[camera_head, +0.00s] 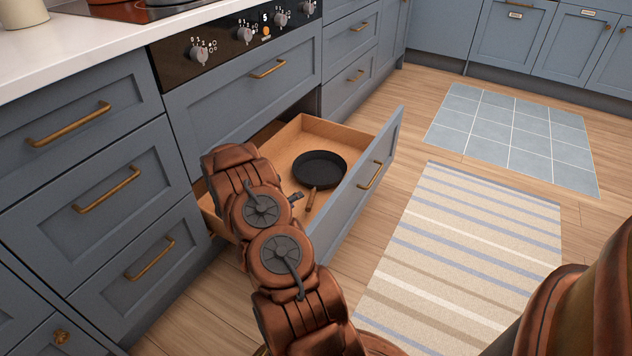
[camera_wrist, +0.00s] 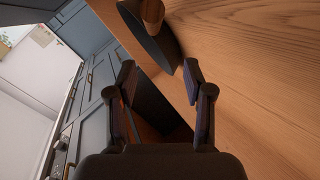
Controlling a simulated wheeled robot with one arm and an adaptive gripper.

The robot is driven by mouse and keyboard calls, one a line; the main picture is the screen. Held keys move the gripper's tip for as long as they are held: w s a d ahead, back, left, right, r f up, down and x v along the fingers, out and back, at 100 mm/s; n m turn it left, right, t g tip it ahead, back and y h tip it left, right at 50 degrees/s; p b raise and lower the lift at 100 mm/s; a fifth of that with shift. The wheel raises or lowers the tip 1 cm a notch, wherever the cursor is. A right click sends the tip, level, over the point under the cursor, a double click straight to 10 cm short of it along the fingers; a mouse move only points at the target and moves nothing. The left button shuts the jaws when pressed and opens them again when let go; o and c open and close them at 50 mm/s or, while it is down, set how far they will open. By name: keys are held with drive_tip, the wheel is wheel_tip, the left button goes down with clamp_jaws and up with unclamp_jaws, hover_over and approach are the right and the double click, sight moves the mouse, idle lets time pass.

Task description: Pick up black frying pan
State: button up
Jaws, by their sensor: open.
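The black frying pan (camera_head: 319,167) lies on the wooden floor of the open drawer in the head view. In the head view my arm hides most of the gripper.
The open drawer (camera_head: 375,175) has low wooden walls close around the pan. Grey-blue cabinets and a black knob panel (camera_head: 225,45) stand behind and to the left. A striped rug (camera_head: 470,250) lies on the clear floor to the right.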

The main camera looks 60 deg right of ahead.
sight(310, 197)
drive_tip(key=shift+s+d+f+g, duration=0.3)
drive_tip(key=shift+s+d+f, duration=0.15)
drive_tip(key=shift+s+f, duration=0.3)
drive_tip(key=shift+b+x, duration=0.65)
drive_tip(key=shift+x, duration=0.65)
drive_tip(key=b+x, duration=0.2)
drive_tip(key=x, duration=0.2)
drive_tip(key=shift+s+d+r, duration=0.1)
drive_tip(key=shift+s+r, duration=0.05)
drive_tip(key=shift+s, duration=0.05)
drive_tip(key=shift+d+b, duration=0.4)
drive_tip(key=shift+d, duration=0.15)
clamp_jaws()
